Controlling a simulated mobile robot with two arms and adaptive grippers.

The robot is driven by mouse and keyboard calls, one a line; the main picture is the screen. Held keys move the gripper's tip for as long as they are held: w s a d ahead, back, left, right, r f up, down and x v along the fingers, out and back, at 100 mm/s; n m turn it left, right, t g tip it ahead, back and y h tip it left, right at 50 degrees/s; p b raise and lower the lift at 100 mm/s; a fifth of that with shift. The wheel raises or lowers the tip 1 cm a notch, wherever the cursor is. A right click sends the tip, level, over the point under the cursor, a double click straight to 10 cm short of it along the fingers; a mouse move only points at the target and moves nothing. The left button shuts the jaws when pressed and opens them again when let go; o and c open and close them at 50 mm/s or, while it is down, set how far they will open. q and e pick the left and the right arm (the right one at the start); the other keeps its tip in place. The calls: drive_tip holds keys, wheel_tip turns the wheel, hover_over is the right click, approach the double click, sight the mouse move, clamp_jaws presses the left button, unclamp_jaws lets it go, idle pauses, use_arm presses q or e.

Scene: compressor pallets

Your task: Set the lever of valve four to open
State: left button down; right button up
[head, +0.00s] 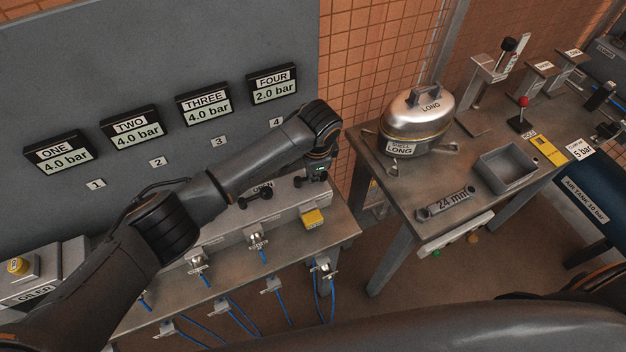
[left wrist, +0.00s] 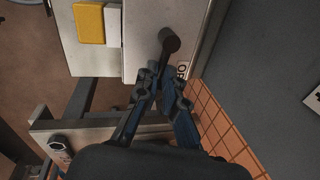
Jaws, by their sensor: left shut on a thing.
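The lever of valve four (left wrist: 170,40) is a dark handle with a round hub on the grey valve box (left wrist: 145,25), next to a partly covered "OPEN" label (left wrist: 183,70). My left gripper (left wrist: 163,88) is shut on the lever's end. In the head view the left gripper (head: 318,170) is at the right end of the valve box (head: 230,220), mostly hidden by its own wrist. Display FOUR (head: 274,85) reads 2.0 bar. Displays ONE (head: 60,157), TWO (head: 134,129) and THREE (head: 205,103) read 4.0 bar. My right gripper is not in view.
Another black lever (head: 255,196) sits left of the gripper. A yellow block (head: 312,219) and several blue hoses are at the bench front. A second table (head: 450,175) at the right holds a metal shell (head: 415,120), a grey tray (head: 507,170) and a 24 mm tool (head: 446,203).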

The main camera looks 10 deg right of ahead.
use_arm(q)
drive_tip(key=shift+d+n, duration=0.4)
drive_tip(key=shift+n, duration=0.3)
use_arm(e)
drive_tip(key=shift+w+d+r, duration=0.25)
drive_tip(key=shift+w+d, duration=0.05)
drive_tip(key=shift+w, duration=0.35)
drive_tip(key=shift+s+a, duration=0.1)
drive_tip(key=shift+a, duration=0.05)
use_arm(q)
drive_tip(key=c, duration=1.6)
unclamp_jaws()
drive_tip(key=shift+c, duration=0.2)
drive_tip(key=shift+o, duration=1.1)
drive_tip(key=shift+w+d, duration=0.1)
drive_tip(key=shift+w, duration=0.15)
wheel_tip(320, 180, up, 12)
drive_tip(key=s, duration=0.2)
drive_tip(key=shift+s+d+f, duration=0.15)
drive_tip(key=shift+s+d, duration=0.05)
drive_tip(key=shift+d, duration=0.1)
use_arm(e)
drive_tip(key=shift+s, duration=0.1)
